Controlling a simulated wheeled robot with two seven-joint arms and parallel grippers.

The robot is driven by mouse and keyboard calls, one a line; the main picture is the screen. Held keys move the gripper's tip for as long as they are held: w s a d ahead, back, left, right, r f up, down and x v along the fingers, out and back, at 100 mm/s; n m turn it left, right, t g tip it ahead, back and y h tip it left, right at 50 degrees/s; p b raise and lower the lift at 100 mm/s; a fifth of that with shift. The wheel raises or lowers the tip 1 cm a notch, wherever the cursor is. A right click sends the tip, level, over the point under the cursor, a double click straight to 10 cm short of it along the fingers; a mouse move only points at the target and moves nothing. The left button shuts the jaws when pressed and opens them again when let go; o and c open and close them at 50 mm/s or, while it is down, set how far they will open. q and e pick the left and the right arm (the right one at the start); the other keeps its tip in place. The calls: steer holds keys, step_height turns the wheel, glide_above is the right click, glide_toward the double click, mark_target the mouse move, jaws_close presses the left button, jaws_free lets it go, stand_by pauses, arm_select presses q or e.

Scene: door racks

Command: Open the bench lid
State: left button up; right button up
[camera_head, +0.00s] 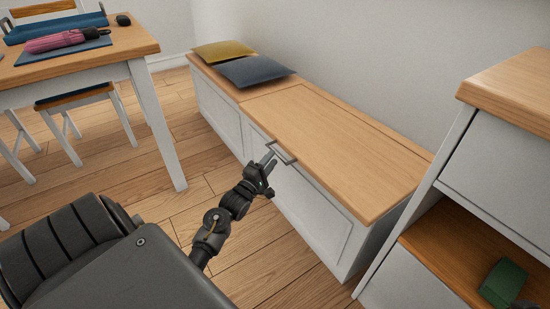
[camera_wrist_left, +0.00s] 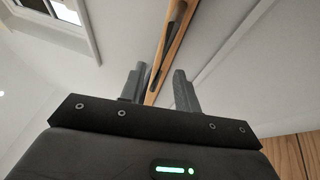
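The white bench has a wooden lid (camera_head: 335,148) that lies flat and shut in the head view. A grey bar handle (camera_head: 281,152) sits at the lid's front edge. My left gripper (camera_head: 268,163) is at the handle, just in front of the bench's front face. In the left wrist view, its two fingers (camera_wrist_left: 160,90) stand apart. The lid's wooden edge (camera_wrist_left: 173,52) rises behind and between them, with a dark strip along it that looks like the handle. I cannot tell whether the fingers touch the handle.
A yellow cushion (camera_head: 222,51) and a grey-blue cushion (camera_head: 254,70) lie on the bench's far section, beyond the lid. A white shelf unit (camera_head: 495,165) stands close at the right. A table (camera_head: 92,45) with a pink umbrella (camera_head: 62,41) is at the left. Floor between is clear.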

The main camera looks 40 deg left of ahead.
mark_target(276, 155)
arm_select(q)
steer(key=shift+w+a+r+b, duration=0.1)
steer(key=shift+w+r+b, duration=0.1)
steer(key=shift+w, duration=0.7)
steer(key=shift+w+a+r+b, duration=0.1)
steer(key=shift+w+r+b, duration=0.1)
steer(key=shift+w, duration=0.7)
steer(key=shift+f, duration=0.1)
jaws_close()
